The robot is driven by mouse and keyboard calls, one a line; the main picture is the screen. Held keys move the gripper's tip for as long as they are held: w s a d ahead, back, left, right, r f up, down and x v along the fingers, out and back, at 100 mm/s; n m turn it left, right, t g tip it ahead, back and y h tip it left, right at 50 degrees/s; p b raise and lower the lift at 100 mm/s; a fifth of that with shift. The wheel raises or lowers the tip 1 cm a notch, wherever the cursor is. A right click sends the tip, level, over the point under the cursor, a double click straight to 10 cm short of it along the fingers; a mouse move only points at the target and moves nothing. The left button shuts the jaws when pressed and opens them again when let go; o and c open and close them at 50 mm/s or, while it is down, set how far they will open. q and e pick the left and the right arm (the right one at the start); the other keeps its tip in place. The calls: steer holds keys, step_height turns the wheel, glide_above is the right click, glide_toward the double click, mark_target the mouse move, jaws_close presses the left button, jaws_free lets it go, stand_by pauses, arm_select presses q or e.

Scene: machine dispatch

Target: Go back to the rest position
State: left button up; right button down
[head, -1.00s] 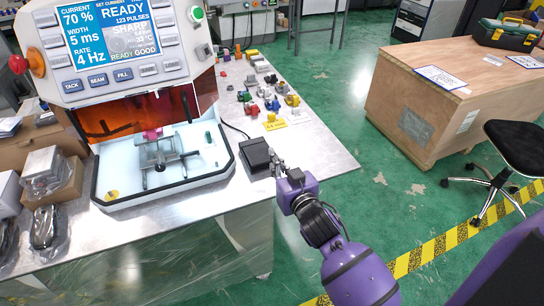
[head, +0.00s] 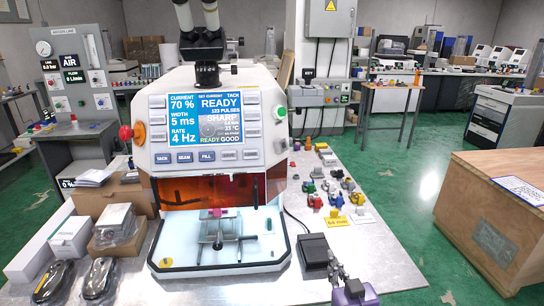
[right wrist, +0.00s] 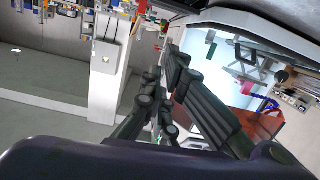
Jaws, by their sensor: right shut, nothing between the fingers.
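My right gripper (head: 336,264) is at the lower middle of the head view, just right of a black box (head: 313,250) on the metal bench. Its dark fingers are together with nothing between them. Whether it touches the box or hovers beside it, I cannot tell. The purple wrist shows at the bottom edge; the rest of the arm is out of frame. In the right wrist view the dark fingers (right wrist: 168,85) reach up the middle, also empty. My left gripper is not in view.
A white machine (head: 210,120) with a lit screen and orange window stands on the bench (head: 385,262). Boxes (head: 115,230) stand left. A wooden crate (head: 490,225) is right, with green floor between.

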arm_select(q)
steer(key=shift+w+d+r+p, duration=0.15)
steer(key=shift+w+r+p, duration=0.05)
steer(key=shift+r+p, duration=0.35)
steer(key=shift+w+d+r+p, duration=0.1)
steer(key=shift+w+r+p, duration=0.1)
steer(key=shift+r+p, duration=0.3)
arm_select(e)
steer(key=s+f+g, duration=0.2)
steer(key=s+f, duration=0.5)
steer(key=s, duration=0.4)
steer(key=s+f+g, duration=0.3)
steer(key=s+f, duration=0.5)
steer(key=s, duration=0.4)
steer(key=s+f+g, duration=0.2)
steer(key=s+f, duration=0.6)
steer(key=s, duration=0.4)
steer(key=shift+s+a+m+g, duration=0.25)
steer(key=shift+a+m+g, duration=0.15)
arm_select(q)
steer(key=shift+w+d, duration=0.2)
